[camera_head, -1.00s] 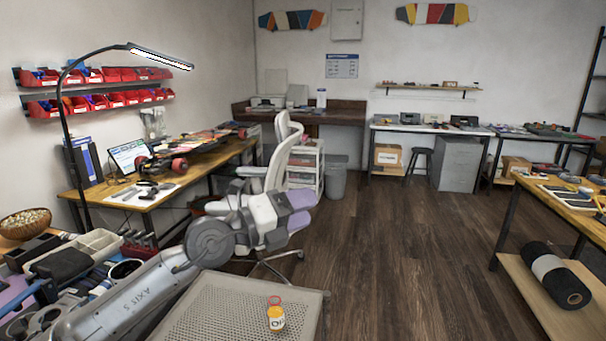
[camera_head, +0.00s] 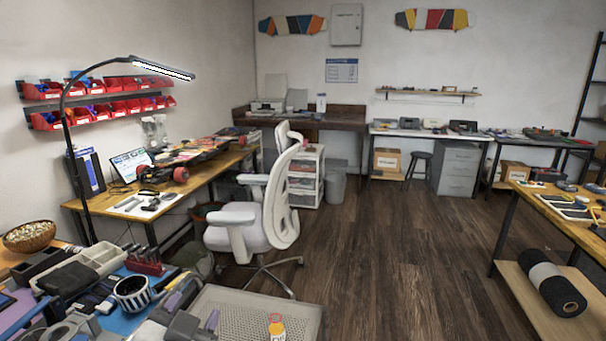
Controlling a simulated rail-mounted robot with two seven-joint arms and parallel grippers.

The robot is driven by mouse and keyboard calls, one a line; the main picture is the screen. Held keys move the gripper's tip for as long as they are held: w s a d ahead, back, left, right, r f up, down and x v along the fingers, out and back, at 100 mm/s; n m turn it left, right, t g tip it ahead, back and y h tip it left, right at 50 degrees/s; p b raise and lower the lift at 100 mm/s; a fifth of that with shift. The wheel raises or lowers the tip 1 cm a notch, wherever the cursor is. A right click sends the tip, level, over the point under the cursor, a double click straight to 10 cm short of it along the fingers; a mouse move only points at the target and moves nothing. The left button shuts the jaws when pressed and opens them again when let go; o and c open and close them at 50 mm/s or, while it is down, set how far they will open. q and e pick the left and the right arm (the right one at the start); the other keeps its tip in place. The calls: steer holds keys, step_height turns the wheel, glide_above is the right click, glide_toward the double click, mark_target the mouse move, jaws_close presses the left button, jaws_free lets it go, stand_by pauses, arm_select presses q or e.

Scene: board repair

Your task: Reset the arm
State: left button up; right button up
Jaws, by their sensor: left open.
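My left gripper (camera_head: 194,309) is low in the head view, at the left end of a grey perforated cart top (camera_head: 236,304). Its two purple-grey fingers are apart, with nothing visible between them. Most of its arm is out of the picture below. A small yellow-orange bottle (camera_head: 277,328) with a white label stands on the cart top, to the right of the gripper and apart from it. My right gripper is not in view.
A cluttered bench with a striped roll (camera_head: 132,292) and a grey tray (camera_head: 92,262) is at left. A white office chair (camera_head: 262,210) stands beyond the cart. The wooden floor (camera_head: 390,260) is clear. A wooden workbench (camera_head: 566,225) stands at right.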

arm_select(q)
steer(key=s+a+f+n+g+p, duration=0.2)
steer(key=s+a+f+g+p, duration=0.15)
steer(key=s+f, duration=0.6)
steer(key=s+a+f+n+g+p, duration=0.1)
steer(key=s+a+f+g+p, duration=0.2)
steer(key=s+f, duration=0.65)
steer(key=s+d+f+g+p, duration=0.25)
steer(key=s+f+g, duration=0.35)
steer(key=s+f, duration=0.6)
step_height(320, 180, up, 39)
steer(key=p, duration=3.8)
steer(key=shift+s+a+f, duration=0.15)
steer(key=shift+s+a, duration=0.05)
steer(key=shift+a, duration=0.2)
